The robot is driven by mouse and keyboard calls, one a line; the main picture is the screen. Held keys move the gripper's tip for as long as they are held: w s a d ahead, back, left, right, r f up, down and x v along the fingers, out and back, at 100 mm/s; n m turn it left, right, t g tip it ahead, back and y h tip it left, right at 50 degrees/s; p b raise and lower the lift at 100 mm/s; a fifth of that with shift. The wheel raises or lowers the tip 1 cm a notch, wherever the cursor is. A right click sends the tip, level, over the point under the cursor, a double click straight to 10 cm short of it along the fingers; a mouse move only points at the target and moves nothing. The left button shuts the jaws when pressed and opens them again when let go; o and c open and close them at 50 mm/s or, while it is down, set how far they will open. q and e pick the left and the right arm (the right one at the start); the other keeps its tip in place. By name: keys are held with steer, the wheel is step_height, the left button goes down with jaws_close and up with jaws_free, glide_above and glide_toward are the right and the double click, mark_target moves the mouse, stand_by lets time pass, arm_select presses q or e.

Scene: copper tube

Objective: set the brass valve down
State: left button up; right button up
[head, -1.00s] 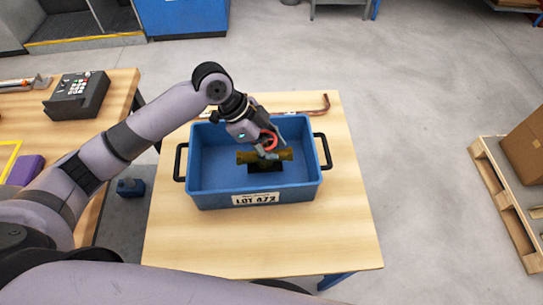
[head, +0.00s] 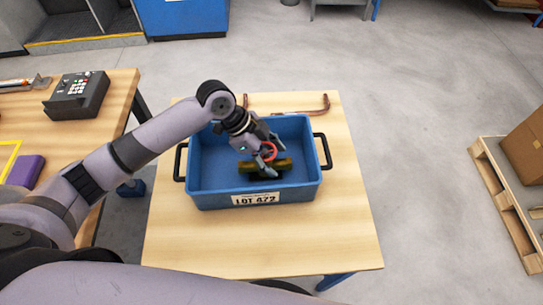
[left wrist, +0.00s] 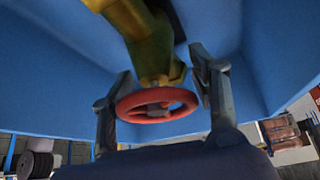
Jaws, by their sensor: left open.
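The brass valve (head: 284,165), with a red handwheel (head: 270,151), lies in the blue bin (head: 215,187), towards its right half, with its dark shadow close beneath it. My left gripper (head: 266,165) reaches down into the bin at the valve, its fingers apart. In the left wrist view, the open fingers (left wrist: 162,68) stand on either side of the red handwheel (left wrist: 133,98), with gaps showing, and the brass body (left wrist: 152,55) lies beyond it. The fingers hide part of the valve in the head view. My right gripper is not in view.
The bin has black side handles and a "LOT 472" label, and stands on a wooden table (head: 240,245). A copper tube (head: 308,111) lies behind the bin. Another bench (head: 112,100) at left holds a keypad device (head: 78,95). A pallet (head: 500,205) with a carton stands at right.

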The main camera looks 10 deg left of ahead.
arm_select(q)
steer(key=shift+o, duration=0.3)
steer(key=v, duration=0.7)
steer(key=shift+a+r, duration=0.1)
steer(key=shift+r, duration=0.15)
steer(key=shift+r, duration=0.1)
